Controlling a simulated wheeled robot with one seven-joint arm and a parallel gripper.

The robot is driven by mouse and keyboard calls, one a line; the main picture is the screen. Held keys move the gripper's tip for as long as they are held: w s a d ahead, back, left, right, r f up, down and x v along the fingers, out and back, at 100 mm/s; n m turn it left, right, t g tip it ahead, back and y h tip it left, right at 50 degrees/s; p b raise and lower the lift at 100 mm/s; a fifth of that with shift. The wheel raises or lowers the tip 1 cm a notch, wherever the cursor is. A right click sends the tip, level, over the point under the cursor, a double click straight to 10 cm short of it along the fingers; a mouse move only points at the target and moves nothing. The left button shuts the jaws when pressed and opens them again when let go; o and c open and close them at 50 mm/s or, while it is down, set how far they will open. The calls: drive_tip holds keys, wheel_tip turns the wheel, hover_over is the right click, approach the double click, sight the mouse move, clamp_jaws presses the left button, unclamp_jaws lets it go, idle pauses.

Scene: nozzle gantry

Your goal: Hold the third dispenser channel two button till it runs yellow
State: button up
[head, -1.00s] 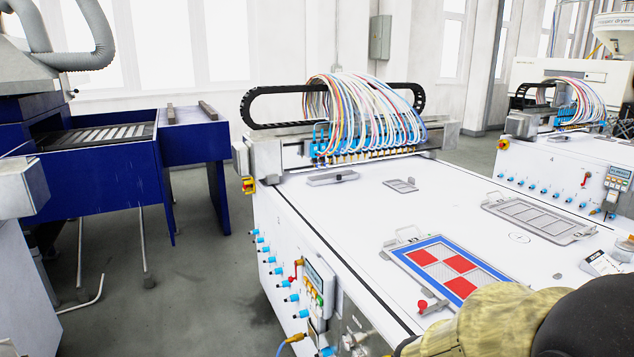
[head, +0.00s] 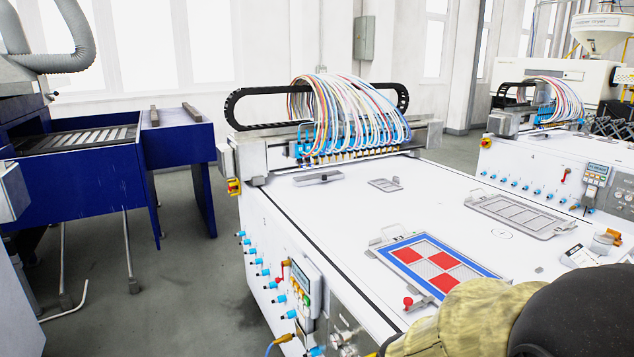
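A white gantry machine (head: 330,215) stands in the middle of the head view, with a row of blue-fitted nozzles (head: 350,150) under a bundle of coloured hoses. Its near left side carries several blue knobs and a small control panel (head: 300,287) with coloured buttons, seen at a steep angle. Which button is channel two cannot be told, nor which dispenser is the third. A second such machine stands at the right, with its own panel (head: 596,180). My gripper is not in view; part of my arm fills the lower right corner.
A tray with a blue frame and red squares (head: 435,262) lies on the machine's top. A grey tray (head: 518,215) lies behind it. A blue conveyor unit (head: 180,150) stands at the left. Grey floor (head: 180,290) is clear between it and the machine.

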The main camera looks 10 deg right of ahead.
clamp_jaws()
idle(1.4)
